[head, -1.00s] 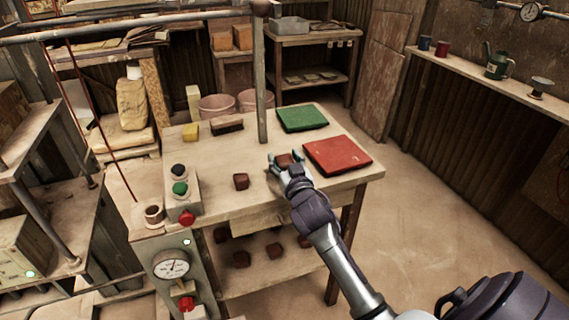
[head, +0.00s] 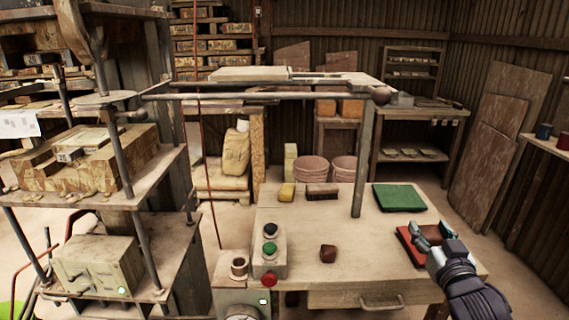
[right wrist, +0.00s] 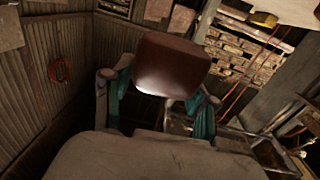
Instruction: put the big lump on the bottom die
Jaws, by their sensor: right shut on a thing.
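My right gripper (head: 428,234) is at the right of the head view, in front of the red mat. In the right wrist view its teal-padded fingers (right wrist: 160,98) are shut on a reddish-brown block-shaped lump (right wrist: 170,66). The head view does not show this lump clearly. A second brown lump (head: 328,253) lies on the table, left of the gripper. The press stands at the left, with a pale, stepped block (head: 95,140) on its platform that looks like the bottom die. The gripper is far to the right of it. My left gripper is not in view.
The table (head: 310,225) holds a green mat (head: 399,197), the red mat (head: 405,245), a yellow block (head: 287,192), a brush (head: 322,190) and a button box (head: 270,252).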

